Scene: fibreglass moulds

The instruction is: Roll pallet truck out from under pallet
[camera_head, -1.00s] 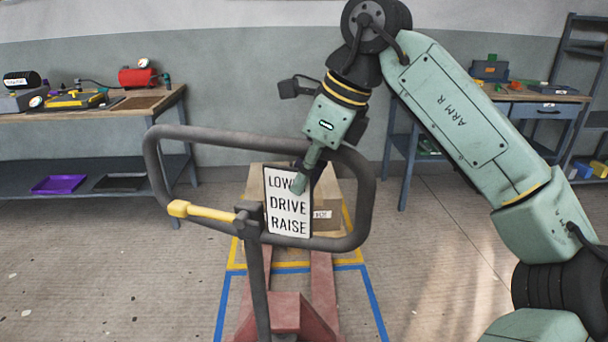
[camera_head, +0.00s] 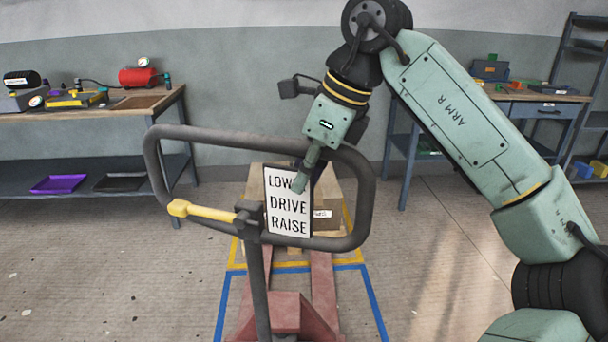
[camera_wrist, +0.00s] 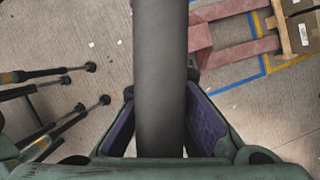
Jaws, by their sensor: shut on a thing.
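The pallet truck has a dark grey loop handle (camera_head: 365,200), a yellow lever (camera_head: 205,212) and red forks (camera_head: 322,285) reaching toward the pallet. A sign on the handle reads LOW..., DRIVE, RAISE; my gripper covers part of its top line. My gripper (camera_head: 306,178) is shut on the handle's top bar. In the wrist view the handle tube (camera_wrist: 160,80) runs between the purple pads of my gripper (camera_wrist: 160,125). The wooden pallet (camera_head: 295,251) lies mostly hidden behind the sign and handle, with a cardboard box (camera_head: 328,200) on it. How far the fork tips reach under it is hidden.
Yellow and blue tape lines (camera_head: 374,305) mark the floor around the forks. A workbench (camera_head: 110,112) stands at back left, another bench (camera_head: 540,97) at back right with a shelf rack beside it. The floor left and right of the truck is clear.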

